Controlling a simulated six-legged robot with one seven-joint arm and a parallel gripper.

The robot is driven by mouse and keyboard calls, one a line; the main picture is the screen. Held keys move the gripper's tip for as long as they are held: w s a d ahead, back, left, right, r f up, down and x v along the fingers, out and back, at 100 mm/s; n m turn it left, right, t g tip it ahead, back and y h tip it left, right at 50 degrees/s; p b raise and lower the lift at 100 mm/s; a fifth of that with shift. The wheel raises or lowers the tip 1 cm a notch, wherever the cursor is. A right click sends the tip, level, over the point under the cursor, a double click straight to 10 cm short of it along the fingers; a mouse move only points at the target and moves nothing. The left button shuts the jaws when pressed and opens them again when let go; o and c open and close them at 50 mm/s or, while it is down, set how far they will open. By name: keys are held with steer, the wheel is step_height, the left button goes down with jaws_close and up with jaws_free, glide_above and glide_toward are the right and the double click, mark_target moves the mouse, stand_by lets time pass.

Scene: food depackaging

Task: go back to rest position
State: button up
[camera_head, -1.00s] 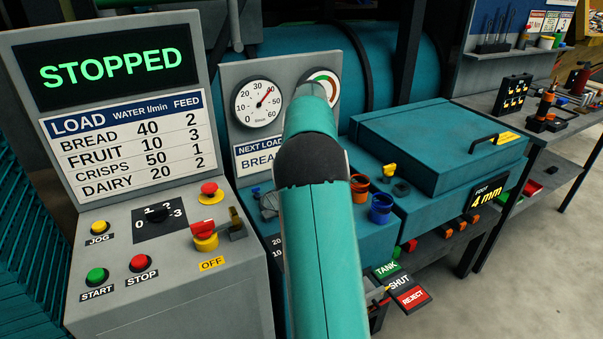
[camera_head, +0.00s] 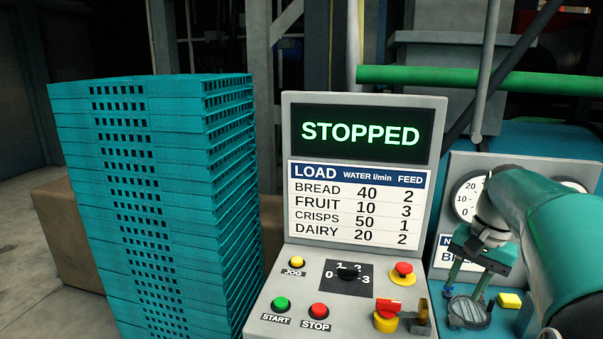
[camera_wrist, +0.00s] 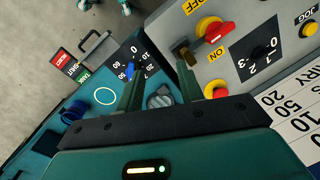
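My gripper (camera_head: 470,281) is at the right of the head view, pointing down beside the control panel (camera_head: 345,285). Its two fingers are apart with nothing held between them. In the wrist view my gripper (camera_wrist: 161,88) also shows with spread fingers. A grey ribbed round knob (camera_head: 468,312) sits below the fingertips; in the wrist view the knob (camera_wrist: 160,97) appears between the fingers, and I cannot tell how far below. My arm reaches in from the right edge.
The display (camera_head: 360,134) reads STOPPED. A tall stack of teal crates (camera_head: 150,200) stands left of the panel. A yellow block (camera_head: 509,300) lies right of the knob. A red-handled switch (camera_head: 388,313) sticks up from the panel. A green pipe (camera_head: 440,76) crosses behind.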

steer(key=s+a+f+n+t+h, duration=0.1)
steer(key=s+a+n, duration=0.3)
steer(key=s+a, duration=0.4)
steer(key=s+a+f+n+t, duration=0.3)
steer(key=s+a, duration=0.5)
steer(key=a, duration=0.4)
steer(key=shift+s+n+t+h, duration=0.15)
steer(key=shift+n+t+h, duration=0.3)
steer(key=shift+t, duration=0.25)
